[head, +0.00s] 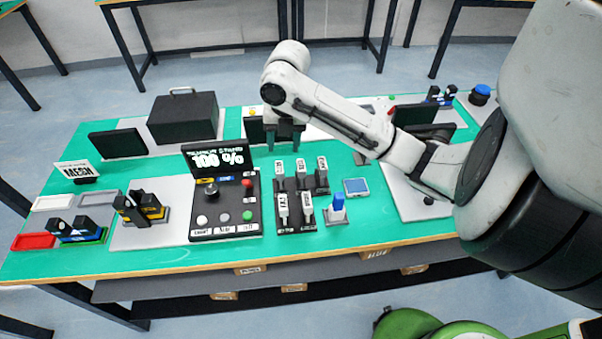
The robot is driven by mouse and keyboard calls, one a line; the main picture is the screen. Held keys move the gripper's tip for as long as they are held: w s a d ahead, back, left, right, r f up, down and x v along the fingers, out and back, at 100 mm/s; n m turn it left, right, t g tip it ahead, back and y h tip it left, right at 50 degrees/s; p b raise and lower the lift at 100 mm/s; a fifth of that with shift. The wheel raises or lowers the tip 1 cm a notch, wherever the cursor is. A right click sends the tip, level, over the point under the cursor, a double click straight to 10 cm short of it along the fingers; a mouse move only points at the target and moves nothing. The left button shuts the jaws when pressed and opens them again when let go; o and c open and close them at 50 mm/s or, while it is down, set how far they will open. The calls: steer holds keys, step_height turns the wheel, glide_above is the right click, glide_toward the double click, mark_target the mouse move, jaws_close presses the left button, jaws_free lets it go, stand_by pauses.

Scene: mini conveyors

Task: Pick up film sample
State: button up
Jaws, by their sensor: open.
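Several small white labelled pieces stand in black holders at the middle of the green table, in a back row (300,168) and a front row (307,202). The lettering is too small to read surely, so I cannot tell which of them, if any, is the film sample. My gripper (284,142) points down behind the back row, above the table. It is open, with nothing seen between its fingers. It is apart from the holders in the picture; its height above the table is hard to judge.
A control box (225,207) with buttons and a "100 %" display (213,157) stands left of the holders. A blue-topped piece (338,203) and a blue square (356,186) are to the right. A black case (182,118) stands at the back left.

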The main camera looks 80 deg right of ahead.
steer(key=g, duration=0.1)
glide_above(301, 165)
steer(key=shift+s+d+f+n, duration=0.1)
steer(key=shift+s+f+n, duration=0.1)
steer(key=shift+f, duration=0.25)
steer(key=shift+s+f+n, duration=0.15)
steer(key=shift+f+n, duration=0.05)
steer(key=shift+f, duration=0.2)
step_height(301, 165, down, 4)
steer(key=shift+f, duration=0.25)
steer(key=shift+w+f+p, duration=0.2)
steer(key=shift+f+p, duration=0.25)
steer(key=shift+f, duration=1)
steer(key=shift+w+f+p, duration=0.2)
steer(key=shift+f+p, duration=0.25)
steer(key=shift+f, duration=1)
jaws_close()
